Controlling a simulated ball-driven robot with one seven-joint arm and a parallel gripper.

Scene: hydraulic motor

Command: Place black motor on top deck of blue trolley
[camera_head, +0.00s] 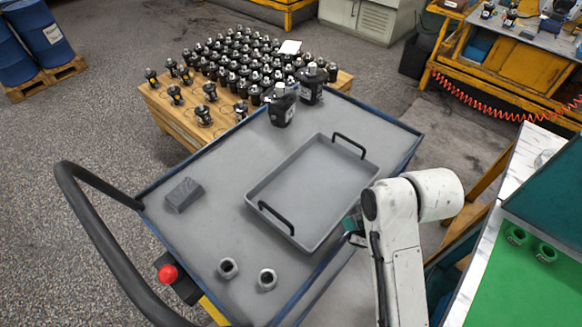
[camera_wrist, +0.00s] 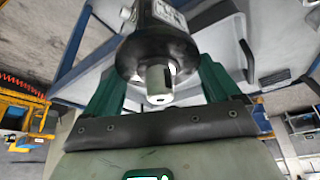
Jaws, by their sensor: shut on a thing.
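The blue trolley (camera_head: 218,175) has a grey top deck with a blue rim and stands in the middle of the head view. A black motor (camera_wrist: 158,42) is between the green fingers of my gripper (camera_wrist: 160,82) in the wrist view, its metal shaft end facing the camera. My gripper is shut on it. In the head view my white arm is at the trolley's right side and hides the held motor. I cannot tell its height over the deck. Two other black motors (camera_head: 283,105) (camera_head: 310,84) stand upright at the deck's far end.
A wooden pallet (camera_head: 170,118) behind holds many motors. A green-topped bench (camera_head: 520,285) is at right.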

